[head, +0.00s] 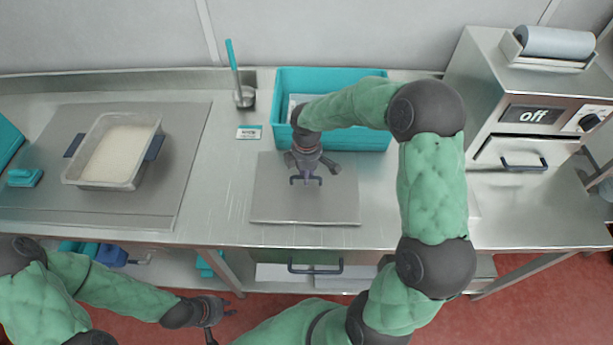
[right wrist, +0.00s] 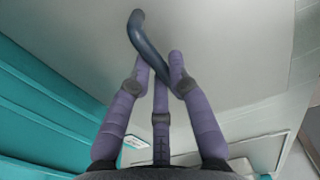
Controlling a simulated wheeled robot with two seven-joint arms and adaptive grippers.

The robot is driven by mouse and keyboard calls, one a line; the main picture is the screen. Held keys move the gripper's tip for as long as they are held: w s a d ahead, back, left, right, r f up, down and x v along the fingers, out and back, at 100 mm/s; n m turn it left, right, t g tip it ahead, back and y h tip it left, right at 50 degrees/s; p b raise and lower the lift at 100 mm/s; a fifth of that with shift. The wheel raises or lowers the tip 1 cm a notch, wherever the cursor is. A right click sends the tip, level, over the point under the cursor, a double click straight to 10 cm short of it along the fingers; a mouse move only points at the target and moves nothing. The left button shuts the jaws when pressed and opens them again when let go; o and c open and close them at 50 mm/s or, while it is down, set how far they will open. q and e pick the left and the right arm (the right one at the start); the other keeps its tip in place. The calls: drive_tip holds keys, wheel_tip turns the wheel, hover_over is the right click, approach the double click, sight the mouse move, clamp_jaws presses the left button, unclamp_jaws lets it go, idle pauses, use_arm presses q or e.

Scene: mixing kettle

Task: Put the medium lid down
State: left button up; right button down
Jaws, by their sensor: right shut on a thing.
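The medium lid (head: 275,200) is a flat grey rectangular plate with a dark blue bar handle, over the middle of the steel counter in the head view. My right gripper (head: 306,177) is above it, with its purple fingers closed on the handle. In the right wrist view the lid (right wrist: 225,60) fills much of the picture, and the handle (right wrist: 142,38) passes between the fingertips (right wrist: 160,75). I cannot tell whether the lid touches the counter. My left gripper (head: 220,312) is low in front of the counter, empty, its fingers spread.
A teal crate (head: 365,140) stands just behind the lid. A card (head: 249,132) and a ladle with a teal handle (head: 235,70) are left of it. A tub of white contents (head: 118,150) is on the far left. A steel machine reading "off" (head: 530,118) stands right.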

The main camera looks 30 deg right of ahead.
drive_tip(key=shift+f, duration=0.4)
drive_tip(key=shift+f, duration=0.1)
drive_tip(key=c, duration=1.2)
unclamp_jaws()
drive_tip(key=shift+o, duration=0.2)
wheel_tip(320, 180, up, 12)
drive_tip(key=p, duration=0.2)
drive_tip(key=shift+p, duration=0.3)
